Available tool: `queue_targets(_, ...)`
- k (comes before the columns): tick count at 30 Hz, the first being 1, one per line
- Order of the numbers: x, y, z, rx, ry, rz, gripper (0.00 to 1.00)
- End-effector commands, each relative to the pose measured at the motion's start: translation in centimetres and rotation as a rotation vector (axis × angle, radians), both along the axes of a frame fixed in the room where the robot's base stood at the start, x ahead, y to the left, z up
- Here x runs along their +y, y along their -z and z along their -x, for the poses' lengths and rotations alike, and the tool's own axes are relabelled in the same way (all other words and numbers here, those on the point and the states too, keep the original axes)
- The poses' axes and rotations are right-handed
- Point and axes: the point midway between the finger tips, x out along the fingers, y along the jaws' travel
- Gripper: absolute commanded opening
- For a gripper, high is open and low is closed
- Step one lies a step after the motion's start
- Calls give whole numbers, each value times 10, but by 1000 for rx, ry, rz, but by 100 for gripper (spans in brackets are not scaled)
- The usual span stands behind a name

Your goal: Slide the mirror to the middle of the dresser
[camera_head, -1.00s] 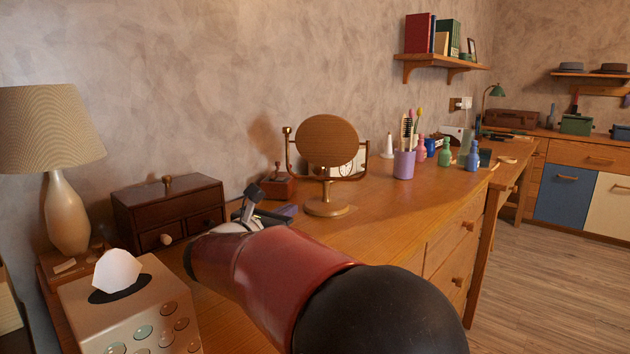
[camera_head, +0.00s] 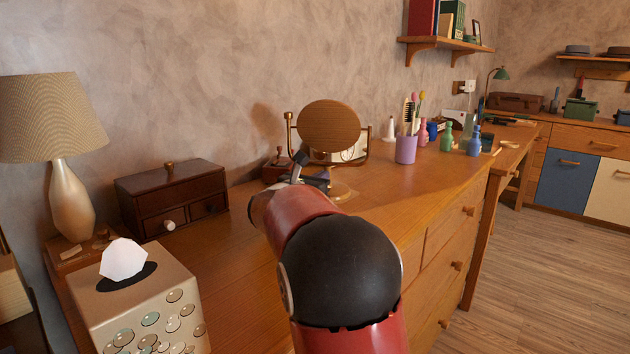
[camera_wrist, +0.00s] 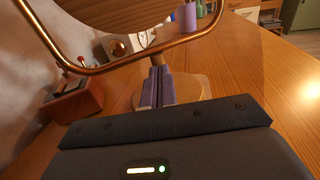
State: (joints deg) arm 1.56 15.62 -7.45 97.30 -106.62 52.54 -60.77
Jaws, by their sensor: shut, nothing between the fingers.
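The mirror (camera_head: 328,125) is a round wooden disc in a brass U-shaped frame, standing upright on a round base (camera_head: 342,192). It stands on the wooden dresser (camera_head: 245,255), near the wall. My gripper is at the near side of the mirror's base, mostly hidden behind my red and black arm in the head view. In the wrist view the gripper's purplish fingers (camera_wrist: 157,76) are together and empty, low over the base (camera_wrist: 188,86). They point at the stem (camera_wrist: 156,60); I cannot tell whether they touch it. The disc's top is cut off there.
Left of the mirror are a dark drawer box (camera_head: 172,197), a lamp (camera_head: 68,190) and a tissue box (camera_head: 150,312). A purple brush cup (camera_head: 406,150) and small bottles stand to the right.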

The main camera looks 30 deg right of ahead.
Motion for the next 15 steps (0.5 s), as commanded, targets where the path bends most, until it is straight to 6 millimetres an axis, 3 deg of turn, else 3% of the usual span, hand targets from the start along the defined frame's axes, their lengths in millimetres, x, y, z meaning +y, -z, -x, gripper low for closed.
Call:
queue_targets(9,-2,0,-1,0,0,0,0)
queue_targets(15,-31,0,-18,2,5,1,0)
